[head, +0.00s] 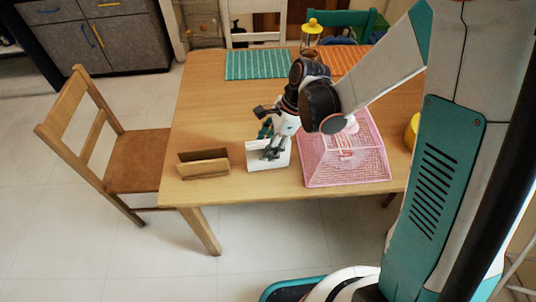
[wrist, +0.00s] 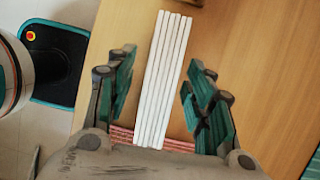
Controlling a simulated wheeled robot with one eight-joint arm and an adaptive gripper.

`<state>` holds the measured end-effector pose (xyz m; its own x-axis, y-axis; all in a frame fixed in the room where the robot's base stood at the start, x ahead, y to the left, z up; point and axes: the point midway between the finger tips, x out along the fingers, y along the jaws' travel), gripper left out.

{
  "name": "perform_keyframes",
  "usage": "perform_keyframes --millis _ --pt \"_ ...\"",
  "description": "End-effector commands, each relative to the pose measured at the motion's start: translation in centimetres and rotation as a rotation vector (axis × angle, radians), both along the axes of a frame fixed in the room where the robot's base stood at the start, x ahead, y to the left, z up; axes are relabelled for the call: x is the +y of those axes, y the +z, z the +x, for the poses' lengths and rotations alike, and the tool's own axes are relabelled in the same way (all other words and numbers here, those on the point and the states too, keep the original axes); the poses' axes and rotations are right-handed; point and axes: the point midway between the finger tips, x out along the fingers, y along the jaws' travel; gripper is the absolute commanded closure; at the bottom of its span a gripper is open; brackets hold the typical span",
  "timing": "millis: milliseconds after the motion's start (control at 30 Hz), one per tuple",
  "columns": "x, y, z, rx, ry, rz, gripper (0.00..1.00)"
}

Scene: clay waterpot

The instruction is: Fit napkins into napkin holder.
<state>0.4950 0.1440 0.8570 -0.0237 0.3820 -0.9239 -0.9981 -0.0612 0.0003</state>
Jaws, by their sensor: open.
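The white napkins (head: 258,163) stand upright as a block near the table's front edge. In the wrist view the napkins (wrist: 160,70) show as several thin white strips side by side. My gripper (head: 269,147) is above and around them; in the wrist view its open fingers (wrist: 160,95) lie on both sides of the napkins, with a gap on each side. The wooden napkin holder (head: 203,165) stands on the table left of the napkins in the head view, with an open slot between its two walls. Its slot looks empty.
A pink mesh cover (head: 345,158) stands just right of the napkins. A green placemat (head: 261,64) and an orange placemat (head: 345,60) lie at the back. A wooden chair (head: 105,140) is left of the table (head: 205,105). The tabletop behind the holder is clear.

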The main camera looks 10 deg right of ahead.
Motion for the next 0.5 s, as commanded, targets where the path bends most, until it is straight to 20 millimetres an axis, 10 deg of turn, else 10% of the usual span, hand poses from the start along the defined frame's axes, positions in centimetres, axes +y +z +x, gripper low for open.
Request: perform_keyframes --millis 267,500 --pt "-0.01 -0.01 0.00 0.000 0.000 0.000 0.52" --pt "0.00 -0.02 0.00 0.000 0.000 0.000 1.00"
